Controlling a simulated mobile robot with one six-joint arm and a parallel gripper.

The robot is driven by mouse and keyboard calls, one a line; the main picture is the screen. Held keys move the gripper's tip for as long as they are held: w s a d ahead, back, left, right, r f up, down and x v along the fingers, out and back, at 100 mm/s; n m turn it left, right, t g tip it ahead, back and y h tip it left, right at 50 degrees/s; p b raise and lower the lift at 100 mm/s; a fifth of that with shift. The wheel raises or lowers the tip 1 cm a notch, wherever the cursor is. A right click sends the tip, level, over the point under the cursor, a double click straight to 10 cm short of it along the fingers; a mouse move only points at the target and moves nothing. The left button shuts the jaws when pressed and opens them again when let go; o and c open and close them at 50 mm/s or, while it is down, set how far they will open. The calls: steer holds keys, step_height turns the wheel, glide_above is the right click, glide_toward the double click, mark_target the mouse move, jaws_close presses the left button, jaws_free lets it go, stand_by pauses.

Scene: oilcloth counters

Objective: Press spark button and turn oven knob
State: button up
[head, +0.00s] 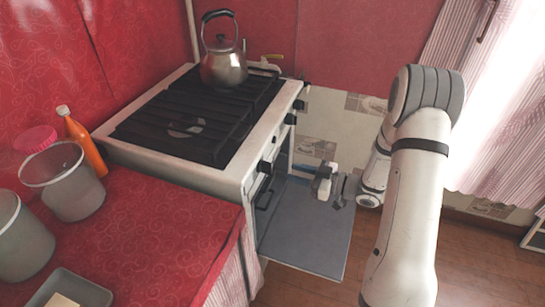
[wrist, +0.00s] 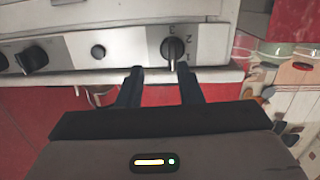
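In the wrist view, a silver control panel holds a small round black button (wrist: 98,51), which looks like the spark button. To its right is a black knob (wrist: 172,50) with numbers beside it, which looks like the oven knob; its grip is about upright. My gripper (wrist: 160,70) is open and empty, its dark fingers pointing at the panel. The right fingertip is just below and right of the numbered knob; the left is below and between button and knob. Contact cannot be told. In the head view my gripper (head: 325,185) is by the front of the stove (head: 228,178).
Another black knob (wrist: 32,60) sits left of the button. A grey-blue panel (head: 305,235), like a lowered oven door, juts out below my gripper. A kettle (head: 223,66) stands on the stove. A red counter (head: 150,235) with containers and an orange bottle (head: 84,145) is at left.

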mark_target(265, 167)
steer(key=w+a+y, duration=0.1)
steer(key=a, duration=0.6)
steer(key=shift+w+a+r+g, duration=0.25)
steer(key=shift+a+r+g, duration=0.05)
steer(key=shift+c, duration=0.5)
